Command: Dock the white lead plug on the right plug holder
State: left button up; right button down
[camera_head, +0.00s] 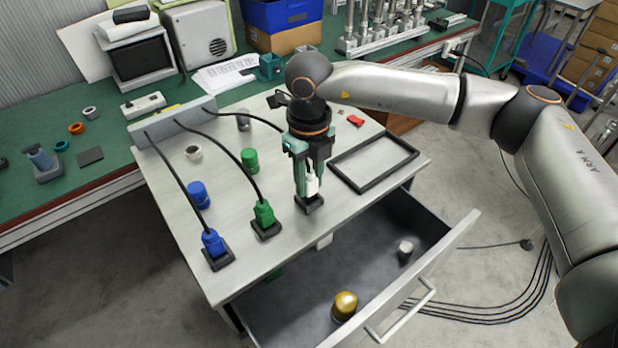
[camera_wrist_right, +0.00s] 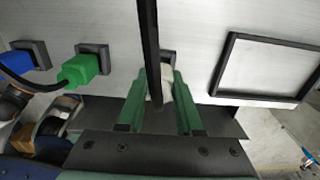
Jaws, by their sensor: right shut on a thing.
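The white lead plug (camera_head: 312,185) is between the green fingers of my right gripper (camera_head: 308,180), which is shut on it. The plug is upright, directly over or in the black right plug holder (camera_head: 310,205) near the table's front edge; I cannot tell whether it is fully seated. In the right wrist view the white plug (camera_wrist_right: 160,80) shows between the fingers (camera_wrist_right: 160,105), partly covered by its black cable, with the holder's edge (camera_wrist_right: 168,56) behind it. My left gripper is not in view.
The blue plug (camera_head: 212,243) and green plug (camera_head: 264,213) stand in the holders to the left, with cables from a grey block (camera_head: 172,121). A black frame (camera_head: 374,163) lies to the right. The open drawer (camera_head: 375,262) below holds a gold-topped object (camera_head: 345,304).

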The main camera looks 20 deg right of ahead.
aim_at(309, 177)
jog(key=shift+f+b, duration=0.45)
jog(key=shift+f, duration=0.15)
jog(key=c, duration=0.8)
grip_release()
jog(key=shift+c, duration=0.2)
jog(key=shift+r+p, duration=3.15)
jog(key=shift+r, duration=2.4)
